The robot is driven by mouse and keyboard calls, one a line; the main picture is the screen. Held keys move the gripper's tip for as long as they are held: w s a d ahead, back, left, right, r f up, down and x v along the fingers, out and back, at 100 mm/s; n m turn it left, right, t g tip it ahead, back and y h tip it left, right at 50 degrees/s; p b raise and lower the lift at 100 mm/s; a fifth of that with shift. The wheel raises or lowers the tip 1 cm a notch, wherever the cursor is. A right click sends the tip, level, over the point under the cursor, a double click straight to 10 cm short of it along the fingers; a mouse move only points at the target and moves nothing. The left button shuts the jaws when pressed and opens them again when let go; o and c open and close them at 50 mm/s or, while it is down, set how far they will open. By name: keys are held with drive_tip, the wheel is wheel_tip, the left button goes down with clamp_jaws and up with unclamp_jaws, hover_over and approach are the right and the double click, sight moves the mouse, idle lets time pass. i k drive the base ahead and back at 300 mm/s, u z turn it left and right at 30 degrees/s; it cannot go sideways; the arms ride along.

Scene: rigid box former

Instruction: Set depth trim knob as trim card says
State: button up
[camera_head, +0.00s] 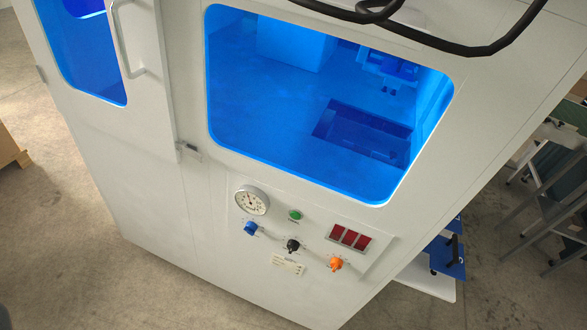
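Three knobs sit in a row on the white machine's front panel: a blue knob (251,229), a black knob (292,245) and an orange knob (336,264). The labels are too small to read, so I cannot tell which one is the depth trim knob. A small pale card (288,264) is fixed just below the black knob. It bears a few lines of print that I cannot read from here. The pointer settings of the knobs are also too small to tell. My gripper is not in view.
Above the knobs are a round gauge (251,200), a green button (295,215) and a red display (349,238). A blue-lit window (290,100) is higher up. A door handle (125,40) sticks out at upper left. A black cable (430,38) crosses the top.

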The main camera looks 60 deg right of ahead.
sight(292, 245)
drive_tip(key=z, duration=0.05)
drive_tip(key=k, duration=1)
drive_tip(key=z, duration=0.45)
drive_tip(key=i, duration=1)
drive_tip(key=u, duration=0.05)
